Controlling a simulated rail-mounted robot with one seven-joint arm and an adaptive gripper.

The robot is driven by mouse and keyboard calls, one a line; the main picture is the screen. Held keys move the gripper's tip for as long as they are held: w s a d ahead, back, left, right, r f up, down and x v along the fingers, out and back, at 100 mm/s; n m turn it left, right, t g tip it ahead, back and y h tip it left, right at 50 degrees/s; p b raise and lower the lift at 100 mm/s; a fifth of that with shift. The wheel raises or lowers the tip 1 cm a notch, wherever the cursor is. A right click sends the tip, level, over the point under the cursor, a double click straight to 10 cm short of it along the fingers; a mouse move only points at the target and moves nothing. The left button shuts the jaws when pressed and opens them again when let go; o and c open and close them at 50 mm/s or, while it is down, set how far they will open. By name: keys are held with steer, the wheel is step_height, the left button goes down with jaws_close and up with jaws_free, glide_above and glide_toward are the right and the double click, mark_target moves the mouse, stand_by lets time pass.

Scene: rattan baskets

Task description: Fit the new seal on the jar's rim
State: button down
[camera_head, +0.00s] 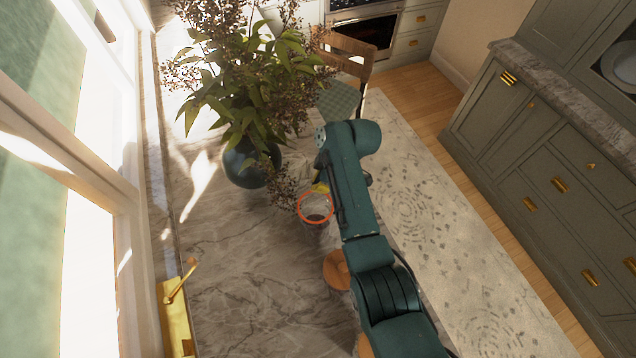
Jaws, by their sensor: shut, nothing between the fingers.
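An orange-red seal ring (301,217) shows at the top of a small clear jar (314,231) on the marble counter, just left of my arm. The ring lies over the jar's mouth. From this steep angle I cannot tell whether it sits flush all around the rim. The jar looks upright, with something dark showing inside the ring. My gripper is hidden behind my teal arm, which passes close to the jar's right side. A small yellow thing (320,188) shows just behind the ring; I cannot tell what it is.
A dark round vase (247,166) with a wide leafy plant (245,85) stands behind and left of the jar. A round wooden piece (336,270) sits in front, partly under my arm. The marble counter (235,270) is clear at front left, beside a brass fixture (175,315).

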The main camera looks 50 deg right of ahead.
steer(key=shift+f+b, duration=0.7)
steer(key=shift+f, duration=0.25)
steer(key=c, duration=1.2)
jaws_free()
steer(key=shift+o, duration=0.2)
steer(key=v, duration=1.2)
